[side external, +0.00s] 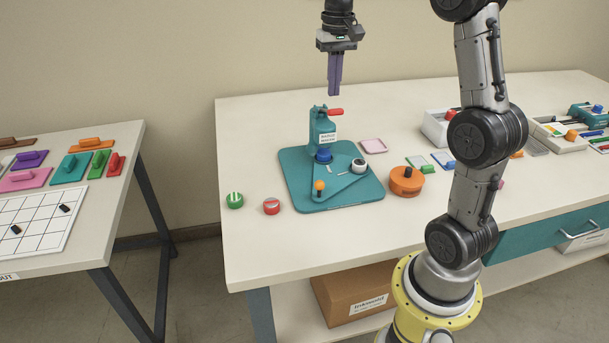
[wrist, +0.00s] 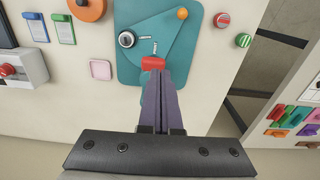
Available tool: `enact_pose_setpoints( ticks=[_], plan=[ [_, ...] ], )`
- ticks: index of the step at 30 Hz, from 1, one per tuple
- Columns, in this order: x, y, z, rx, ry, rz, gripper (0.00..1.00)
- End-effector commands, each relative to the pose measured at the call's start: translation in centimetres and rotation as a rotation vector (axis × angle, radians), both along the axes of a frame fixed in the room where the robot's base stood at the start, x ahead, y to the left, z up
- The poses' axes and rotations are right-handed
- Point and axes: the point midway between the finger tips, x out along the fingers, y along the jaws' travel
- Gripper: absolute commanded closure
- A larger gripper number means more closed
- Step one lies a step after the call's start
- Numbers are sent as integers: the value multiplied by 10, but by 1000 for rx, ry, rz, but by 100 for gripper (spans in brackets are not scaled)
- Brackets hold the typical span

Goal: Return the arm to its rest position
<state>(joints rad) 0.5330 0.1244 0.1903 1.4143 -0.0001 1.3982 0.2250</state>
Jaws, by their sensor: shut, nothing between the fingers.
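In the wrist view the shut fingers (wrist: 158,78) reach up toward the red handle (wrist: 153,63) of the teal press. The press's red handle (side external: 335,112) points right.
A green button (side external: 235,201) and a red button (side external: 271,206) lie left of the plate. An orange round piece (side external: 406,181) and a pink tray (side external: 373,146) lie right of it. A side table (side external: 125,170) with coloured pieces stands left. Air around my gripper is free.

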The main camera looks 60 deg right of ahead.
Motion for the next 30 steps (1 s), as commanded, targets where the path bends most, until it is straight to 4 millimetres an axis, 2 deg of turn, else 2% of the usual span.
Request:
enact_pose_setpoints(
  ticks=[1, 2, 6, 11, 15, 21, 27, 30],
  plan=[
    [2, 13, 17, -20, -36, 31, 100],
    [0, 23, 24, -28, -50, 51, 100],
    [-26, 81, 52, -59, -121, 168, 100],
    [-73, 139, 59, -93, -220, 328, 100],
    [-118, 175, 45, -120, -310, 474, 100],
    [-169, 201, 2, -149, -412, 645, 100],
    [-188, 205, -37, -166, -433, 714, 100],
    [-184, 204, -43, -178, -445, 735, 100]
  ],
)
